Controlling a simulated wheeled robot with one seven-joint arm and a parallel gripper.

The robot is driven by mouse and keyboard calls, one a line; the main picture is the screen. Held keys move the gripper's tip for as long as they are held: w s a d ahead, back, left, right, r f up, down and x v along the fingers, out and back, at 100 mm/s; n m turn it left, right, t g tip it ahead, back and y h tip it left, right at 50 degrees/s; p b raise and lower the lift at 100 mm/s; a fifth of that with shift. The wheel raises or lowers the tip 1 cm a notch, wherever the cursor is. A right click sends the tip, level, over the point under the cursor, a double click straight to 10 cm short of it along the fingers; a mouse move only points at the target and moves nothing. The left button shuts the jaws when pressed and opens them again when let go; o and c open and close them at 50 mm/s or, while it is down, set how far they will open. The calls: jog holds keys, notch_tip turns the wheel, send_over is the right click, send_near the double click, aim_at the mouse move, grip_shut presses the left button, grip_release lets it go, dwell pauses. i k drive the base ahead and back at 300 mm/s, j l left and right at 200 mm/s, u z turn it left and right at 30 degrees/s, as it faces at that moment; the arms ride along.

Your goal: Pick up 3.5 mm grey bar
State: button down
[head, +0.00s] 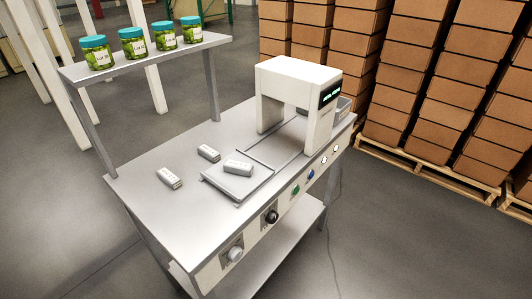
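Three small light-grey bars are in the head view. One bar (169,178) lies on the metal tabletop at the left. A second bar (209,152) lies on the tabletop a little behind and to the right of it. A third bar (238,168) rests on a square metal tray (250,186) near the front edge. Each bar has small marks on it, too small to read, so I cannot tell which one is 3.5 mm. My gripper is not in view.
A white arch-shaped machine (303,84) with a lit display stands on the table (150,205), right of the tray. Several green jars with teal lids stand on a raised shelf (146,57). Knobs and buttons line the table front. Stacked boxes (425,80) stand behind at right.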

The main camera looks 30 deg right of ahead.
aim_at(234, 167)
jog(key=i+j+z, duration=0.2)
jog(key=j+z, duration=0.2)
jog(key=j, duration=0.4)
jog(key=i+j+z, duration=0.1)
jog(key=j+z, duration=0.25)
jog(key=j, duration=0.5)
jog(key=j+z, duration=0.4)
jog(key=j, duration=0.5)
